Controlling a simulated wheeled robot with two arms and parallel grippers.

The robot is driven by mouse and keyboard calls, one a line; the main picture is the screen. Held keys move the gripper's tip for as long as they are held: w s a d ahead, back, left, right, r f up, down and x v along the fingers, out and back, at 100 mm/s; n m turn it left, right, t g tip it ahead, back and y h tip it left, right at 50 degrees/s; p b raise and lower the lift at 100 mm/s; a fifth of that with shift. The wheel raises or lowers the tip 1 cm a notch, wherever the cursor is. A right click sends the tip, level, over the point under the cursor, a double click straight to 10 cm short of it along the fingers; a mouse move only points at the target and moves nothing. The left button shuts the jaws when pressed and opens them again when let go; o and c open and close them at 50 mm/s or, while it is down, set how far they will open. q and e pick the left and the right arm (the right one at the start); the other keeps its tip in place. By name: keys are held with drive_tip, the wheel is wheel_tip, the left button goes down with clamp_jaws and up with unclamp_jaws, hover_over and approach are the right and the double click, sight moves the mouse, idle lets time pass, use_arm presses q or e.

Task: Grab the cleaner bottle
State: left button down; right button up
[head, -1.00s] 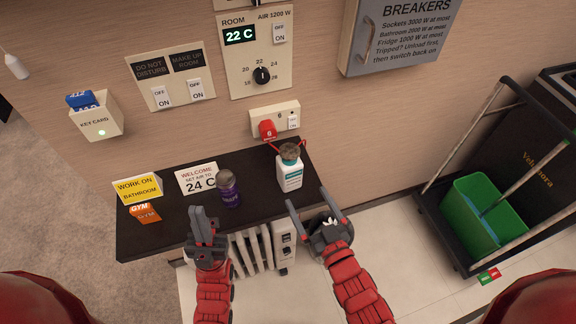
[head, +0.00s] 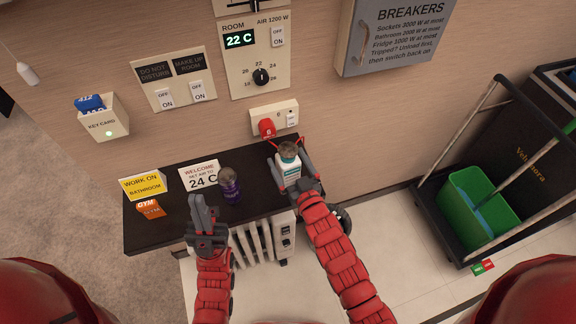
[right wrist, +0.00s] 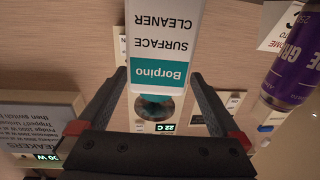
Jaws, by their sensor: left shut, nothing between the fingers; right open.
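The cleaner bottle (head: 287,169) is white with a brown-grey top and stands upright on the dark shelf (head: 160,232). In the right wrist view the bottle (right wrist: 163,45) appears upside down, with a teal label reading "Borpino" and "SURFACE CLEANER". My right gripper (head: 289,167) is open, with one finger on each side of the bottle. In the right wrist view its fingers (right wrist: 159,85) flank the bottle; I cannot tell whether they touch it. My left gripper (head: 203,210) is shut and empty, in front of the shelf, left of the bottle.
A purple bottle (head: 230,188) stands left of the cleaner; its label also shows in the right wrist view (right wrist: 295,65). A welcome card (head: 200,176) and yellow sign (head: 143,187) stand on the shelf. A radiator (head: 262,245) is below.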

drive_tip(key=p+x, duration=0.1)
drive_tip(key=x, duration=0.2)
drive_tip(key=shift+w+d+f+p, duration=0.1)
drive_tip(key=shift+w+d+p, duration=0.05)
drive_tip(key=shift+p, duration=0.25)
drive_tip(key=shift+w+a+f, duration=0.1)
drive_tip(key=shift+w+a, duration=0.15)
drive_tip(key=shift+w, duration=0.25)
clamp_jaws()
